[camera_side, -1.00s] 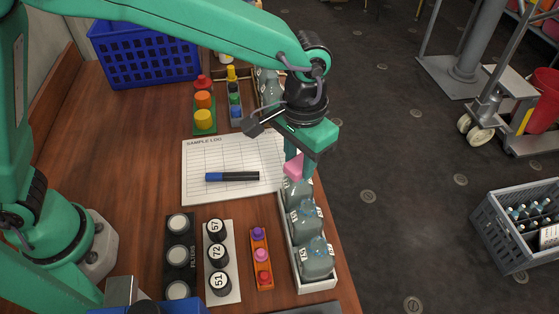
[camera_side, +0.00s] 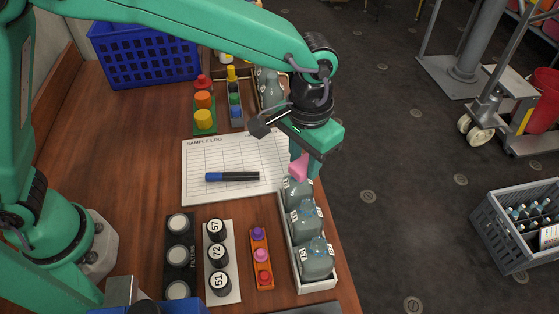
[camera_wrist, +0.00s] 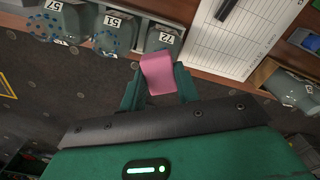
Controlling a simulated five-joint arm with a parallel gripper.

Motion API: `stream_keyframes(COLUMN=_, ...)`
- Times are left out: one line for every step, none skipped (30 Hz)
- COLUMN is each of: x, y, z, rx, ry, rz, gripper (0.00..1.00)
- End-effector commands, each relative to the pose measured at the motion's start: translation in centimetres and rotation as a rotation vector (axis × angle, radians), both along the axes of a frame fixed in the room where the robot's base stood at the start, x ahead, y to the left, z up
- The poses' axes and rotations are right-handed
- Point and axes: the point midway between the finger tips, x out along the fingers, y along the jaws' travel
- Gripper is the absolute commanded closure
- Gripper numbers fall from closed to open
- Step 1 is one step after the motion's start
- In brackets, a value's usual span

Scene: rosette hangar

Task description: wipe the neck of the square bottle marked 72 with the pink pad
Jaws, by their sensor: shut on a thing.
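The pink pad (camera_side: 300,165) is held between the fingertips of my gripper (camera_side: 301,160), which is shut on it. In the wrist view the pad (camera_wrist: 158,74) sticks out past the fingertips (camera_wrist: 160,88). The square bottle marked 72 (camera_wrist: 163,41) is the one nearest the paper sheet in its row. In the side view this bottle (camera_side: 297,190) stands upright at the far end of the white tray (camera_side: 318,287), right below the pad. The pad is at the bottle's top and hides its neck; I cannot tell whether they touch.
Bottles marked 51 (camera_wrist: 113,36) and 57 (camera_wrist: 58,22) stand in the same tray, along the table's right edge. The sample log sheet (camera_side: 207,155) with a marker (camera_side: 232,176) lies beside it. An orange strip of knobs (camera_side: 255,276) and a rack of black caps (camera_side: 233,292) are left of the tray.

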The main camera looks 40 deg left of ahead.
Motion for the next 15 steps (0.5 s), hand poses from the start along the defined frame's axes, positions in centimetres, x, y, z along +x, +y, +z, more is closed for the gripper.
stream_keyframes(x=0.0, y=-0.01, z=0.0, rx=0.0, ry=0.0, rz=0.0, gripper=0.85)
stream_keyframes(x=0.0, y=-0.01, z=0.0, rx=0.0, ry=0.0, rz=0.0, gripper=0.85)
stream_keyframes(x=0.0, y=-0.01, z=0.0, rx=0.0, ry=0.0, rz=0.0, gripper=0.85)
stream_keyframes(x=0.0, y=-0.01, z=0.0, rx=0.0, ry=0.0, rz=0.0, gripper=0.85)
stream_keyframes(x=-0.01, y=-0.01, z=0.0, rx=0.0, ry=0.0, rz=0.0, gripper=0.85)
stream_keyframes(x=-0.01, y=0.0, z=0.0, rx=0.0, ry=0.0, rz=0.0, gripper=0.85)
stream_keyframes(x=-0.03, y=0.02, z=0.0, rx=0.0, ry=0.0, rz=0.0, gripper=0.85)
stream_keyframes(x=-0.05, y=0.04, z=-0.01, rx=0.0, ry=0.0, rz=0.0, gripper=0.85)
stream_keyframes(x=-0.09, y=0.09, z=-0.01, rx=0.0, ry=0.0, rz=0.0, gripper=0.85)
stream_keyframes(x=-0.15, y=0.14, z=-0.02, rx=0.0, ry=0.0, rz=0.0, gripper=0.85)
stream_keyframes(x=-0.21, y=0.2, z=-0.03, rx=0.0, ry=0.0, rz=0.0, gripper=0.85)
stream_keyframes(x=-0.31, y=0.3, z=-0.06, rx=0.0, ry=0.001, rz=0.0, gripper=0.85)
stream_keyframes(x=-0.39, y=0.38, z=-0.07, rx=0.0, ry=0.001, rz=0.0, gripper=0.85)
stream_keyframes(x=-0.48, y=0.48, z=-0.09, rx=0.0, ry=0.001, rz=0.0, gripper=0.85)
stream_keyframes(x=-0.61, y=0.62, z=-0.12, rx=0.001, ry=0.001, rz=0.0, gripper=0.85)
